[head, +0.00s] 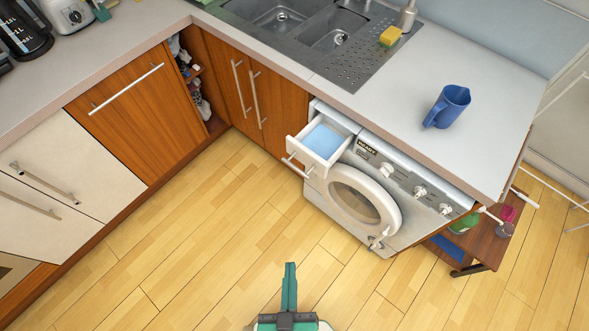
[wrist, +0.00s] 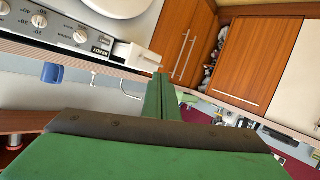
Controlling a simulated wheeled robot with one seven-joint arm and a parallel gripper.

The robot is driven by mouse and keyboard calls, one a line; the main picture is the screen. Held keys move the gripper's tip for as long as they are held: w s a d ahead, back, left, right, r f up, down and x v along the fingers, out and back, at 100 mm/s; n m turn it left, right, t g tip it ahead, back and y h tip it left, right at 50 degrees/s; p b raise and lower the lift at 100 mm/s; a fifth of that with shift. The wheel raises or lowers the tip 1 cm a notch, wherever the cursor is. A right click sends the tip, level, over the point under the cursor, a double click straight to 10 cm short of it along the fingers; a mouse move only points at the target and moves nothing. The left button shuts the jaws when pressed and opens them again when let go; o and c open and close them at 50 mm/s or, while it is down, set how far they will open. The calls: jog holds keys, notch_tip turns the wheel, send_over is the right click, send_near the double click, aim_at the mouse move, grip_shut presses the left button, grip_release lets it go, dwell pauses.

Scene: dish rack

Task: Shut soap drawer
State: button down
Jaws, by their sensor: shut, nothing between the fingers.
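The soap drawer (head: 319,143) is pulled out from the upper left of the white washing machine (head: 372,195). It is white with a light blue inside and a bar handle at its front. In the wrist view the drawer (wrist: 137,56) shows beyond my fingertips, with the picture turned roughly upside down. My gripper (head: 290,268) is shut and empty, its green fingers together at the bottom centre of the head view. It is over the floor, well apart from the drawer. In the wrist view the fingers (wrist: 160,90) point toward the drawer area.
The worktop (head: 400,90) overhangs the washing machine and bears a blue jug (head: 448,106). The sink (head: 330,30) has a yellow sponge beside it. An open cupboard (head: 205,85) stands at the corner. A low wooden shelf (head: 480,250) is at right. The wooden floor (head: 230,230) is clear.

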jog(key=w+a+f+n+g+h, duration=0.1)
jog(key=w+a+f+n+g, duration=0.15)
jog(key=w+f+n, duration=0.4)
jog(key=w+a+f+n+g+h, duration=0.1)
jog(key=w+a+f+n, duration=0.3)
jog(key=f+n, duration=0.5)
jog(key=w+a+r+n+t+h, duration=0.1)
jog(key=w+a+r+n+h, duration=0.3)
jog(key=r, duration=0.3)
jog(key=w+a+r+n+t+h, duration=0.1)
jog(key=w+r+n+h, duration=0.25)
jog(key=r+n, duration=0.3)
jog(key=r+x, duration=0.1)
jog(key=x, duration=1.2)
jog(key=shift+w+d, duration=0.2)
jog(key=shift+d, duration=0.3)
jog(key=shift+f+h, duration=0.1)
jog(key=shift+h, duration=0.15)
